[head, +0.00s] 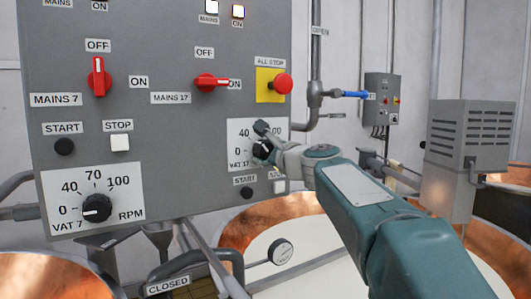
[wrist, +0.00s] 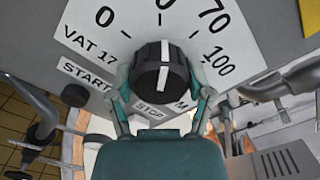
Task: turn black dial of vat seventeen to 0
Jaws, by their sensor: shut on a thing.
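The black dial of vat 17 (wrist: 153,72) sits on a white scale plate (wrist: 85,30) marked with numbers from 0 to 100. In the wrist view its white line points up toward the number at the top edge, between 0 and 70, which is partly cut off; the head view shows a 40 on this plate. My gripper (wrist: 161,76) is shut on the dial, one finger on each side. In the head view my gripper (head: 266,143) reaches the panel from the right and hides part of the dial (head: 260,149) and the plate's right side.
Above are the red Mains 17 switch (head: 211,82), turned toward ON, and the red all-stop button (head: 282,84). A black start button (head: 246,193) lies below. At left is the vat 7 dial (head: 97,208). Copper vats (head: 262,222) stand beneath the panel.

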